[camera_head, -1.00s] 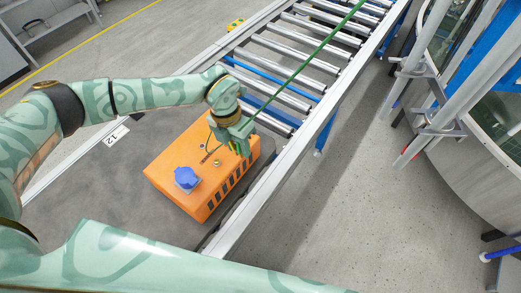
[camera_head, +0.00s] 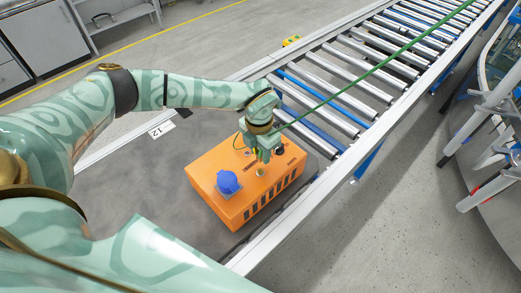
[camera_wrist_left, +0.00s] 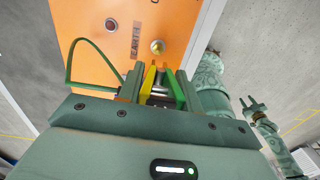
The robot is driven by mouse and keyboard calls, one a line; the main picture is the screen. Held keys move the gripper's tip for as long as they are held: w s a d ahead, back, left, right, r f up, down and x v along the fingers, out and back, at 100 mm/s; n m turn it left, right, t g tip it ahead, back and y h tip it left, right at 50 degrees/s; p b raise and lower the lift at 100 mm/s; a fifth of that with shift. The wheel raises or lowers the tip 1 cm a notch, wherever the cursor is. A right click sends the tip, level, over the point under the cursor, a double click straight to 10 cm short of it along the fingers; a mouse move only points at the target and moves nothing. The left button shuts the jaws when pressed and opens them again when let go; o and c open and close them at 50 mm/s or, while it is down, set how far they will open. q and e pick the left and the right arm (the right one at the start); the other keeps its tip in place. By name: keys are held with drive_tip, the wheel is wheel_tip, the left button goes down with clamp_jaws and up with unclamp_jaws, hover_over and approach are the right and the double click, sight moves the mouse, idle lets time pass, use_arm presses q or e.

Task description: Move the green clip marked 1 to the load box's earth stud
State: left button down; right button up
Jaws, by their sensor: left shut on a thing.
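The load box (camera_head: 212,168) is orange, with a blue socket on top, and sits on the grey surface. Its brass earth stud (camera_wrist_left: 157,46), beside the EARTH label, stands upright on the box; it also shows in the head view (camera_head: 260,171). My left gripper (camera_head: 263,157) is shut on the green clip (camera_wrist_left: 176,90), which has green and yellow sides. The clip is just above the box, close to the stud and apparently apart from it. The clip's number is hidden. My right gripper (camera_wrist_left: 252,106) is small in the wrist view, open and empty, away from the box.
A roller conveyor (camera_head: 345,85) runs behind the box to the upper right. A long green cable (camera_head: 375,68) stretches over it from the left gripper. A dark red socket (camera_wrist_left: 111,25) is left of the stud.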

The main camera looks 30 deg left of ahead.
sight(260, 171)
use_arm(q)
drive_tip(key=shift+f+b, duration=2.2)
drive_tip(key=shift+f, duration=0.6)
drive_tip(key=shift+d+r+p, duration=0.1)
drive_tip(key=shift+p, duration=0.7)
drive_tip(key=shift+f+b, duration=0.3)
drive_tip(key=shift+f, duration=0.35)
drive_tip(key=c, duration=0.9)
unclamp_jaws()
drive_tip(key=shift+r, duration=0.1)
